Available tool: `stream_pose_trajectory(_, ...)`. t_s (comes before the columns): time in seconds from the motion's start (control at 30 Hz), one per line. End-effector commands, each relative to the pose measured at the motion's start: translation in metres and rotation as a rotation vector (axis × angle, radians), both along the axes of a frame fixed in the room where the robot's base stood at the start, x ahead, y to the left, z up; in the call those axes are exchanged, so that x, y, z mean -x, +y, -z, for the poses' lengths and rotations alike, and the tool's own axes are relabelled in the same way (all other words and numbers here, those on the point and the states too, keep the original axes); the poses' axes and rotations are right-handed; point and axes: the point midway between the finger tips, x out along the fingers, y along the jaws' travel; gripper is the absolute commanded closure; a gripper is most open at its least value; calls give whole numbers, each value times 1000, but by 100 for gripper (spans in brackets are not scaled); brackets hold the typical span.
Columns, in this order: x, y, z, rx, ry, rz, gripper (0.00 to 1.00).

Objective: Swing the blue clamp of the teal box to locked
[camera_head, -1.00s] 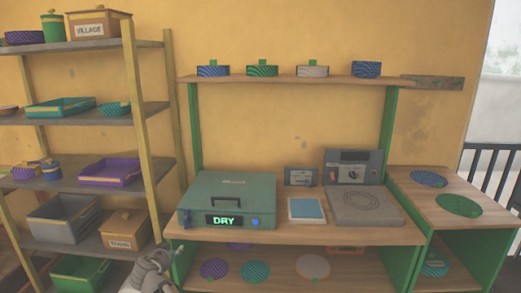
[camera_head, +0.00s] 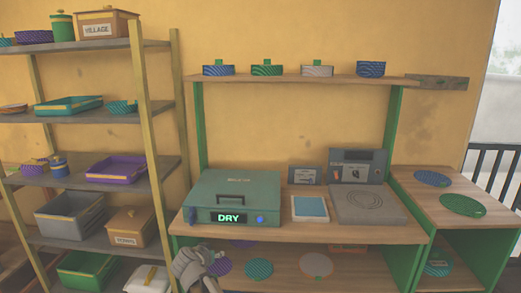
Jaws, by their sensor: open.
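The teal box (camera_head: 238,190) stands shut on the left part of the wooden bench, with a handle on its lid and a lit "DRY" display (camera_head: 229,218) on its front. The small blue clamp (camera_head: 260,218) is on the front face, right of the display; its exact angle is too small to tell. My gripper (camera_head: 216,268) is below the bench top, in front of the lower shelf, under and left of the clamp and apart from it. It is open and looks empty. Its fingers are small and partly hard to make out.
A grey device with a round plate (camera_head: 366,203) and a blue-topped pad (camera_head: 311,208) stand right of the box. The bench's front edge (camera_head: 320,236) lies above my gripper. The shelf rack (camera_head: 158,150) stands close on the left. Patterned discs lie on the lower shelf.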

Motion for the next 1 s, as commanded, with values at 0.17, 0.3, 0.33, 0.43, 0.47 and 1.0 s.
stream_pose_trajectory(0.17,9,-70,18,33,143,60,46)
stream_pose_trajectory(0.3,21,-120,33,46,268,90,46)
stream_pose_trajectory(0.33,25,-130,36,47,295,95,46)
stream_pose_trajectory(0.43,37,-161,45,46,386,101,46)
stream_pose_trajectory(0.47,41,-171,48,44,413,103,46)
stream_pose_trajectory(1.0,132,-288,80,-89,834,-7,46)
